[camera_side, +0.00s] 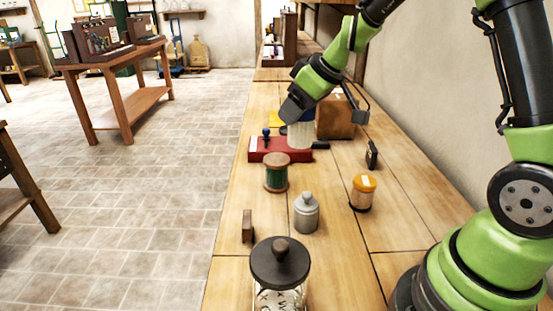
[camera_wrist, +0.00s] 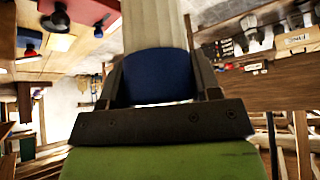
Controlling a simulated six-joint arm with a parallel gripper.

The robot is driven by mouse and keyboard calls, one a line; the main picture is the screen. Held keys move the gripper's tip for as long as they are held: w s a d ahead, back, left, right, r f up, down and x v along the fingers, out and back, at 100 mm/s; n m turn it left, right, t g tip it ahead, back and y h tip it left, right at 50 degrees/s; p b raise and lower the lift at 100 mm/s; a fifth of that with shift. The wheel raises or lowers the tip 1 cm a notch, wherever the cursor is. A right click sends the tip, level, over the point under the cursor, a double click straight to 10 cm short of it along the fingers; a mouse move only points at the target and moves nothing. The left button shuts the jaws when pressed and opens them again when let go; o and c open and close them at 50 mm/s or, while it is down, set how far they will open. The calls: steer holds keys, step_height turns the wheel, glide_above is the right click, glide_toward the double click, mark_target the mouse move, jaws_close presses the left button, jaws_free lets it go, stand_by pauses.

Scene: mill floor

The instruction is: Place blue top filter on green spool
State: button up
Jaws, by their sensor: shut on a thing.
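The blue top filter (camera_side: 300,136) is a pale, ribbed cylinder. It hangs upright under my gripper (camera_side: 299,117) in the side view, with its blue top mostly hidden by the jaws. In the wrist view its blue top (camera_wrist: 158,76) sits between the two fingers of my gripper (camera_wrist: 156,84), which are shut on it, and its pale body extends beyond. The green spool (camera_side: 276,174) stands upright on the bench, with wooden ends and dark green winding. It is nearer the side camera than the filter and a little to the left, apart from it.
A red case (camera_side: 278,150) with a blue knob lies behind the spool. An orange-lidded jar (camera_side: 363,192), a grey canister (camera_side: 306,213) and a dark-lidded glass jar (camera_side: 280,265) stand nearer the side camera. A brown box (camera_side: 336,117) is at the back right.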

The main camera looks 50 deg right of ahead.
steer(key=w+r+n+y, duration=0.1)
steer(key=w+r+n, duration=0.1)
steer(key=w, duration=0.4)
steer(key=n, duration=0.1)
glide_above(273, 158)
steer(key=shift+g+y, duration=0.3)
step_height(273, 158, down, 10)
steer(key=shift+f, duration=0.1)
steer(key=o, duration=1)
